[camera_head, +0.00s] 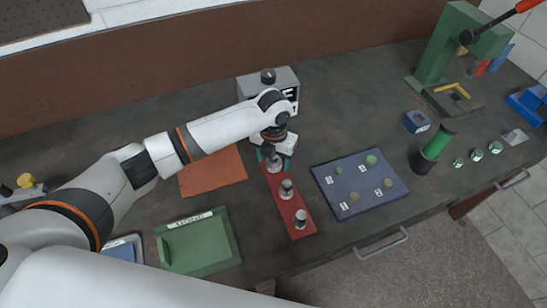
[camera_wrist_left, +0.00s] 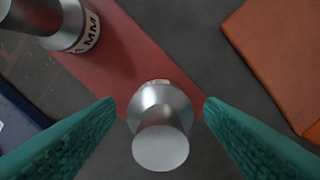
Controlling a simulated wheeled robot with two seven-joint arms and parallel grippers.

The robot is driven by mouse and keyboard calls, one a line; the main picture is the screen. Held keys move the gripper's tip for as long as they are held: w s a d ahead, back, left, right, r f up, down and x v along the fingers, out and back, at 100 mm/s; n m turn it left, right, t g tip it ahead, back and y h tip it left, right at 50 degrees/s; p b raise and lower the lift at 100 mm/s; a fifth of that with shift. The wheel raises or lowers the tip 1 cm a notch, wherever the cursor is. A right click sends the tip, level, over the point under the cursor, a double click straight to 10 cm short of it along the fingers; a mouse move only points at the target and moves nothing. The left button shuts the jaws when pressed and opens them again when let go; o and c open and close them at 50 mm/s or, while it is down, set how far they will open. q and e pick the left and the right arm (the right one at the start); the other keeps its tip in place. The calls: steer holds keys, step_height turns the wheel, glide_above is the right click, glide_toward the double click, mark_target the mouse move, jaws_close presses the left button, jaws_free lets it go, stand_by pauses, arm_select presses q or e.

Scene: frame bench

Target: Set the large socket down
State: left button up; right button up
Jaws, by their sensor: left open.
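A red strip (camera_head: 278,203) on the bench bears three upright metal sockets in a row. The farthest socket (camera_head: 274,163), which looks like the large one, stands at the strip's far end. My left gripper (camera_head: 271,157) is over it with its teal fingers open. In the left wrist view this socket (camera_wrist_left: 160,112) stands between the two fingertips, with a gap on each side. The middle socket (camera_head: 287,190) also shows at the upper left of the wrist view, with a printed label. The nearest socket (camera_head: 300,219) looks smallest. My right gripper is out of view.
A blue board (camera_head: 348,165) with round pieces and labels lies right of the strip. An orange mat (camera_head: 212,172) lies left, a green tray (camera_head: 200,243) nearer left. A grey box (camera_head: 255,85) stands behind the gripper. A green press (camera_head: 445,50) stands far right.

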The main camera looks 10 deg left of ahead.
arm_select(q)
step_height(320, 180, up, 11)
steer(key=shift+r+b, duration=0.15)
steer(key=shift+b, duration=0.9)
steer(key=shift+r, duration=0.5)
steer(key=shift+f, duration=0.1)
